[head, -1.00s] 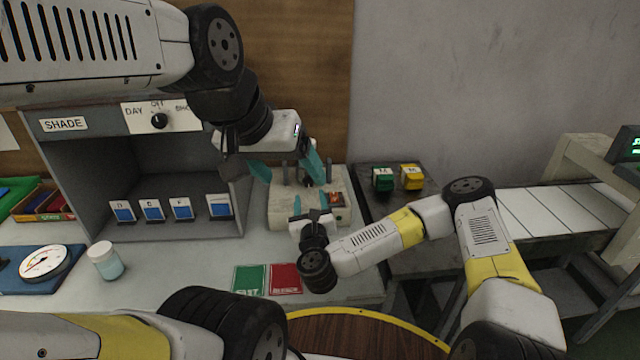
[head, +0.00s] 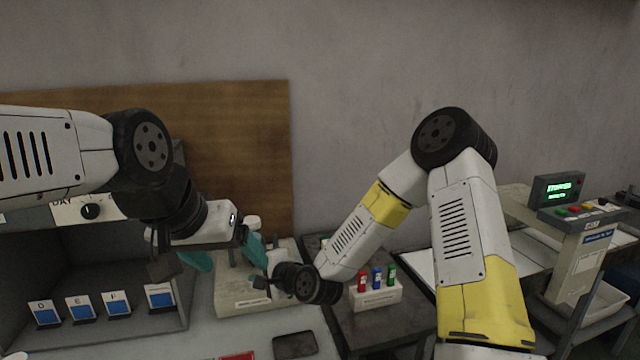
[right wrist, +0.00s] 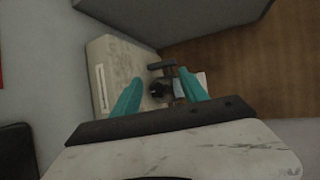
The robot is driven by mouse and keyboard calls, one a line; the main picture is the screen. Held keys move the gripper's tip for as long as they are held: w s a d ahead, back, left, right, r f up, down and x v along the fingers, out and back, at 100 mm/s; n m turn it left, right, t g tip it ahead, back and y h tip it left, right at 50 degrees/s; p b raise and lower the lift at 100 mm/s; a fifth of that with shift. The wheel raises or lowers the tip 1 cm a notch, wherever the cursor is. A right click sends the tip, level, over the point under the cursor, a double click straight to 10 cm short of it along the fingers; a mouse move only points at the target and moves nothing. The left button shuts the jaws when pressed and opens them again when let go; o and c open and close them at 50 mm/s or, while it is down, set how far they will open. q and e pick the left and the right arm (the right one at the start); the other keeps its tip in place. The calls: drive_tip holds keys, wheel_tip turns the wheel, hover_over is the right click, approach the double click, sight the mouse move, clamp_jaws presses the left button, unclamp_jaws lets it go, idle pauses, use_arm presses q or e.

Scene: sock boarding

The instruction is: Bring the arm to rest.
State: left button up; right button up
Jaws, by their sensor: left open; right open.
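My left gripper (head: 226,258) comes in from the left in the head view. Its teal fingers are apart, with nothing seen between them. It is in front of the beige station (head: 262,300), beside the grey booth. My right arm bends at a raised elbow and reaches down and left. Its gripper (head: 263,283) is near the beige station, and its fingers are mostly hidden in the head view. In the right wrist view the right gripper (right wrist: 158,88) has its teal fingers spread and empty. A dark post on the station shows beyond them.
The grey booth (head: 120,262) with several blue-and-white cards stands at left. A scale-like console (head: 557,188) with a green display stands at right. A wooden board (head: 235,130) backs the station.

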drive_tip(key=s+d+r+n+g+h, duration=0.1)
drive_tip(key=s+d+r+n+h, duration=0.25)
drive_tip(key=d+r, duration=0.45)
drive_tip(key=s+d+r+n+g+h, duration=0.1)
drive_tip(key=s+d+r+n+h, duration=0.25)
drive_tip(key=d, duration=0.75)
drive_tip(key=s+d+r+n+g, duration=0.1)
drive_tip(key=s+d+r+n, duration=0.1)
drive_tip(key=s+d+r, duration=0.2)
drive_tip(key=s+d+r+n+h, duration=0.1)
drive_tip(key=s+d+r, duration=0.3)
drive_tip(key=s+d, duration=0.4)
drive_tip(key=s, duration=0.5)
drive_tip(key=shift+s+n+g, duration=0.2)
drive_tip(key=shift+n+g, duration=0.2)
